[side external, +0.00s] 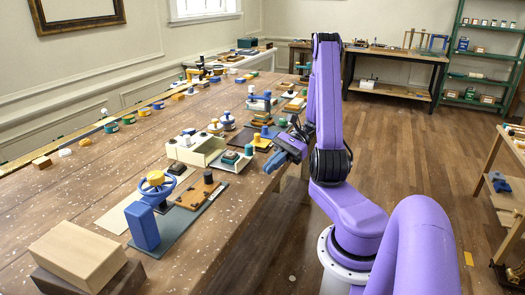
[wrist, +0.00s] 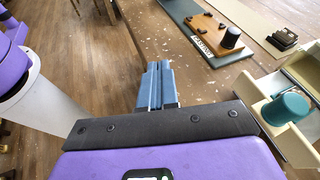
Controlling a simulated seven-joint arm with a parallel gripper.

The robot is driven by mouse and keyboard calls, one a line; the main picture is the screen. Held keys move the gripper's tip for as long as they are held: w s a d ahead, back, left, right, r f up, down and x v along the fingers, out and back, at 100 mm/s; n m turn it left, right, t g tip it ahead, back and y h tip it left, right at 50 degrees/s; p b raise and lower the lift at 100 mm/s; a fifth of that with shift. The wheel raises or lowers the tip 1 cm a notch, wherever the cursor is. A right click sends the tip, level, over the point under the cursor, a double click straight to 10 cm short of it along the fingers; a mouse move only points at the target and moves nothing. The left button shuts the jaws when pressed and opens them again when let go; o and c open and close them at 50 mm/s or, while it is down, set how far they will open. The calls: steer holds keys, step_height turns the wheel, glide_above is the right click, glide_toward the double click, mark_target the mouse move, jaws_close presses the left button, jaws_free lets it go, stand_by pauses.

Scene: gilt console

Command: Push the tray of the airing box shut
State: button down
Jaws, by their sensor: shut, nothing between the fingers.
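The airing box (side external: 190,151) is a cream box on the long wooden table. Its cream tray (side external: 234,166) stands out from the box toward the table's near edge, so it is open. A teal knob (side external: 248,150) is at the tray's front. In the wrist view, the tray (wrist: 292,147) is cut off at the right edge, with the teal knob (wrist: 286,108) on it. My gripper (side external: 271,165) has blue fingers, shut and empty, near the table edge to the right of the tray. In the wrist view, the fingertips (wrist: 158,68) are left of the tray and apart from it.
A brown board (side external: 195,194) with a black knob lies on a dark mat in front of the box. A blue handwheel (side external: 157,189) and a wooden block (side external: 82,254) stand nearer the camera. Several small devices line the table behind. Open floor (side external: 420,150) lies right of the table.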

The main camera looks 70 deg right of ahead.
steer(key=s+d+m+t+h, duration=0.7)
steer(key=d+m+t+h, duration=0.2)
steer(key=d+m+t, duration=0.3)
glide_toward(229, 153)
steer(key=r, duration=0.1)
steer(key=s+a+r, duration=0.2)
steer(key=shift+s+r, duration=0.25)
steer(key=shift+r, duration=0.1)
steer(key=x, duration=0.3)
steer(key=d+x, duration=0.1)
steer(key=x, duration=0.3)
steer(key=d+x, duration=0.1)
steer(key=x, duration=0.2)
steer(key=shift+w+d, duration=0.15)
steer(key=shift+w, duration=0.55)
steer(key=shift+w+r, duration=0.1)
steer(key=shift+w, duration=0.45)
